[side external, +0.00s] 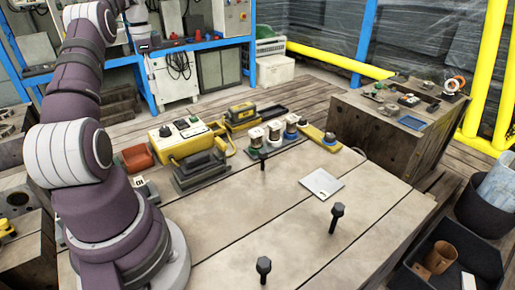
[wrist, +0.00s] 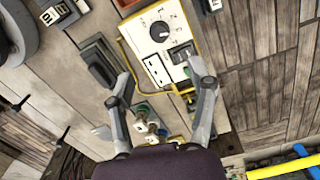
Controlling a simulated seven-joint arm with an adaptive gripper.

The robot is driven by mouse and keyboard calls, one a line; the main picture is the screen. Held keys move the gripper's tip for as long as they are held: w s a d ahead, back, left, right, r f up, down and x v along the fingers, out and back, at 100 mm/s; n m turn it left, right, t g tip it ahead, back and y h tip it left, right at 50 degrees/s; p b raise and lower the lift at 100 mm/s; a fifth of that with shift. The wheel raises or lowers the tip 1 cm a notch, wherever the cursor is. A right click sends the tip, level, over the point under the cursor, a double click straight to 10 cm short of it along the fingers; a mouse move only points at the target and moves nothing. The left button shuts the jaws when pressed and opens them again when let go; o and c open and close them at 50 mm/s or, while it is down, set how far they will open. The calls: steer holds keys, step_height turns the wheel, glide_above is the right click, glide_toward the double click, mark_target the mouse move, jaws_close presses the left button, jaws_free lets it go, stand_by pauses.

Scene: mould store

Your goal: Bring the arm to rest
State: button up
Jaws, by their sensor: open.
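My arm (side external: 82,155) stands at the left of the table in the side external view and rises towards the top edge. My gripper cannot be made out clearly there. In the wrist view my gripper (wrist: 163,76) is open, its two grey fingers wide apart with nothing held between them. Beyond the fingers is a yellow control box (wrist: 150,25) with a white panel and a round dial. The same yellow control box (side external: 178,146) sits on the table in the side external view. I cannot tell the height of the fingers above it.
The table (side external: 220,225) holds a dark block (side external: 200,174), several spools (side external: 273,131), a white plate (side external: 321,184) and upright dark bolts (side external: 337,217). A red tray (side external: 136,157) lies near my arm. The table's front middle is mostly bare.

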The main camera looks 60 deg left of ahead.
steer(key=shift+r, duration=0.25)
steer(key=w+d+r+t, duration=0.1)
steer(key=w+d+r, duration=0.25)
steer(key=d, duration=0.35)
steer(key=w+d+r+t, duration=0.1)
steer(key=w+d+r, duration=0.2)
steer(key=w+d, duration=0.3)
steer(key=s+d+f+n+t, duration=0.1)
steer(key=s+d, duration=0.3)
steer(key=d, duration=0.4)
steer(key=s+d+f+n+t, duration=0.1)
steer(key=s+d+f+t, duration=0.1)
steer(key=s+d, duration=0.3)
steer(key=d, duration=0.4)
steer(key=shift+d+f+t, duration=0.15)
steer(key=shift+d+t, duration=0.1)
steer(key=shift+t, duration=0.05)
